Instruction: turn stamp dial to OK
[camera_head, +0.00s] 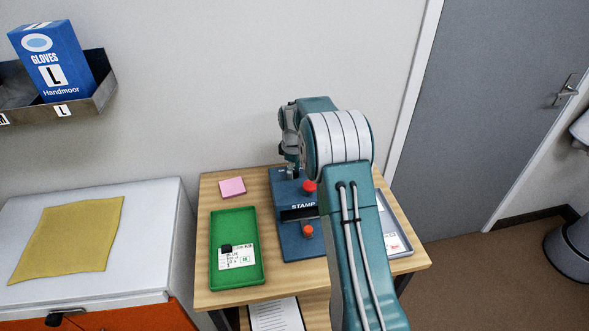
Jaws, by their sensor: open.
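The blue stamp machine (287,190) stands on the wooden table, with the word STAMP on its front part. A red knob (309,187) sits on its upper part, partly hidden by my arm. A smaller orange-red knob (307,231) sits below the dark slot; I cannot tell which is the dial, and no OK mark is readable. My gripper (291,168) is open, small in view, pointing down over the back left of the machine. Whether it touches anything there cannot be told. My arm hides the machine's right side.
A green tray (215,270) with a labelled card (236,257) lies left of the machine. A pink pad (232,187) lies behind it. A grey tray (402,250) is partly hidden at right. A white cabinet (150,225) with a yellow cloth (68,238) stands at left.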

